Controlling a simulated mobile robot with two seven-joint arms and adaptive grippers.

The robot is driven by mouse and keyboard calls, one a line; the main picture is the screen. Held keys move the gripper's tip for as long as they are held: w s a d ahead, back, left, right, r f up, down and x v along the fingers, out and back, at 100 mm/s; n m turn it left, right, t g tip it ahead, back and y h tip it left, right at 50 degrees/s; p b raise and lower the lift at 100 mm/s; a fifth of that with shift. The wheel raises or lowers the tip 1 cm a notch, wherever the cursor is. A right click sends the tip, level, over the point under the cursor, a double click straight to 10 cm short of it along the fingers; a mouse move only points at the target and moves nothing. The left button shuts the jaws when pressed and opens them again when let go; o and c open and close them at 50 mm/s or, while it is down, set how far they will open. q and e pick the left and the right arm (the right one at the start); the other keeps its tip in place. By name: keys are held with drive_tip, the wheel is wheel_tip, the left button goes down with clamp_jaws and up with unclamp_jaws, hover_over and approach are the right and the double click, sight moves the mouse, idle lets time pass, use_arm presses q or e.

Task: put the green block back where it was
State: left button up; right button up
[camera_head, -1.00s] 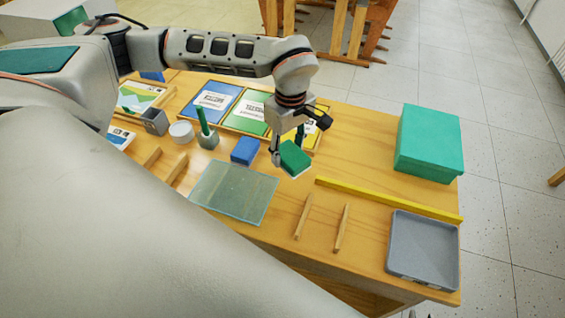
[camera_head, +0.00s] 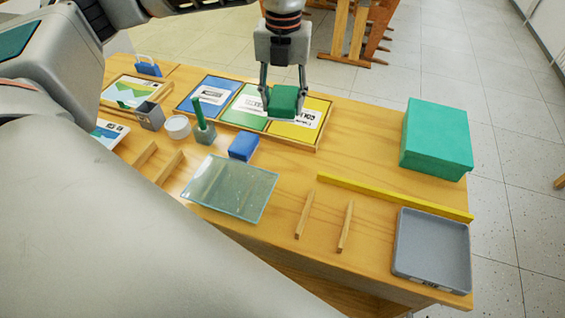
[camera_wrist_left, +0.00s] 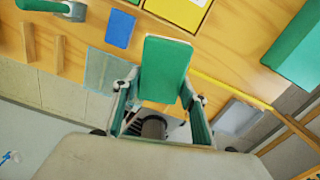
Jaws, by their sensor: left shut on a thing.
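The green block (camera_head: 284,100) is held between the fingers of my left gripper (camera_head: 284,105). It also fills the middle of the left wrist view (camera_wrist_left: 165,70). The block appears over the border of the green panel (camera_head: 247,108) and the yellow panel (camera_head: 303,126) of a three-colour wooden tray (camera_head: 268,132). It seems raised, but its exact height is hard to tell. A blue block (camera_head: 243,146) lies on the table in front of the tray. My right gripper is not in view.
A glass plate (camera_head: 230,188), two wooden strips (camera_head: 346,226), a yellow bar (camera_head: 395,197) and a grey tray (camera_head: 432,250) lie in front. A large green box (camera_head: 436,140) stands at right. A grey holder with a green stick (camera_head: 198,115) stands left. Bare table lies right of the coloured tray.

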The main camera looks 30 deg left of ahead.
use_arm(q)
drive_tip(key=shift+r+n, duration=0.25)
drive_tip(key=shift+n, duration=0.75)
drive_tip(key=shift+f, duration=0.25)
hover_over(282, 165)
wheel_tip(282, 165, down, 14)
drive_tip(key=shift+f+b, duration=0.1)
drive_tip(key=shift+b, duration=0.35)
drive_tip(key=shift+f, duration=2.55)
drive_tip(key=shift+f, duration=0.2)
drive_tip(key=o, duration=1)
drive_tip(key=shift+r, duration=0.1)
